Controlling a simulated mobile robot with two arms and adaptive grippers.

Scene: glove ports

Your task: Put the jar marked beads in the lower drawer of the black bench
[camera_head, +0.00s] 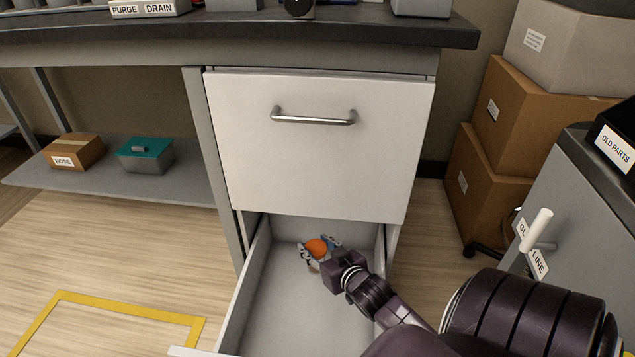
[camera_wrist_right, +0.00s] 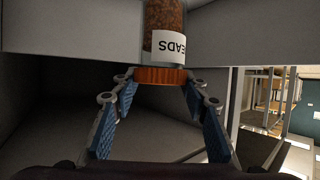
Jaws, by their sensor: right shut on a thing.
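The jar marked beads (camera_head: 317,247) has an orange lid and shows inside the open lower drawer (camera_head: 275,312), toward its back. My right gripper (camera_head: 320,251) reaches down into the drawer and is shut on the jar at its lid. The orange lid (camera_wrist_right: 160,76) sits between the two blue-padded fingertips. I cannot tell whether the jar's base touches the drawer floor. The black bench (camera_head: 240,30) has its upper drawer (camera_head: 320,150) shut above. My left gripper is not in view.
The upper drawer's front overhangs the back of the open drawer. A shelf at left holds a small carton (camera_head: 73,151) and a teal-lidded container (camera_head: 146,155). Cardboard boxes (camera_head: 505,115) and a grey cabinet (camera_head: 580,190) stand at right. The drawer's front half looks empty.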

